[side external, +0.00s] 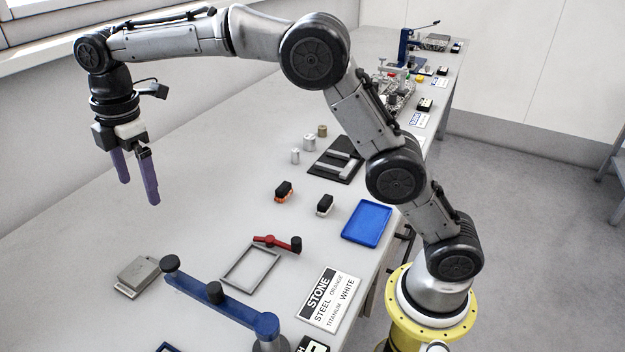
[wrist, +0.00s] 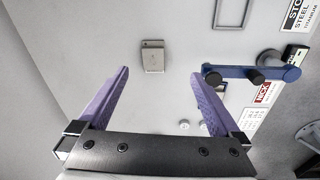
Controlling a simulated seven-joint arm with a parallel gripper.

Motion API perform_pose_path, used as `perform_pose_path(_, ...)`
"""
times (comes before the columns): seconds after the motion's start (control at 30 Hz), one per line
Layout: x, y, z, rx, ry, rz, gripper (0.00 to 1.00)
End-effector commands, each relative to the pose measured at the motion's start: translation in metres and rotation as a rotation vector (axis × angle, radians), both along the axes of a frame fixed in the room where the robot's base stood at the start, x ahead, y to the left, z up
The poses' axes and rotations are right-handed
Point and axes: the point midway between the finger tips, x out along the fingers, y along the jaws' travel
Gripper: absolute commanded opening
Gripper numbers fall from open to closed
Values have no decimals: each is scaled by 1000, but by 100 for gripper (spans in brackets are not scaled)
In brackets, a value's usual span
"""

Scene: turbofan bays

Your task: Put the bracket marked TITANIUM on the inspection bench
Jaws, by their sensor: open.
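My gripper (side external: 137,190) has long purple fingers, spread apart and empty, high above the left part of the grey bench top. A flat grey block (side external: 140,274) lies at the front left; in the wrist view the block (wrist: 153,56) is just beyond the fingertips. I cannot make out a bracket marked TITANIUM or tell which surface is the inspection bench.
A blue arm fixture (side external: 222,300) with black knobs stands at the front. Near it are an empty grey frame (side external: 250,267), a red lever (side external: 275,242) and a blue tray (side external: 367,222). Two brushes, small cylinders and a black plate (side external: 336,160) lie farther back.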

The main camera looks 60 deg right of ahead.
Motion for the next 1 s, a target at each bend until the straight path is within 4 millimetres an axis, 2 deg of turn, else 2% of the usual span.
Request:
perform_pose_path(0.03,-15,-15,17,11,-20,-74,100)
perform_pose_path(0.2,-65,-56,52,56,-79,-318,100)
perform_pose_path(0.33,-109,-85,68,95,-123,-503,100)
perform_pose_path(0.47,-157,-109,74,142,-166,-687,100)
perform_pose_path(0.67,-234,-140,62,224,-228,-965,100)
perform_pose_path(0.8,-283,-154,41,288,-268,-1152,100)
perform_pose_path(0.9,-311,-161,24,329,-290,-1262,100)
perform_pose_path(1.0,-330,-165,10,362,-305,-1343,100)
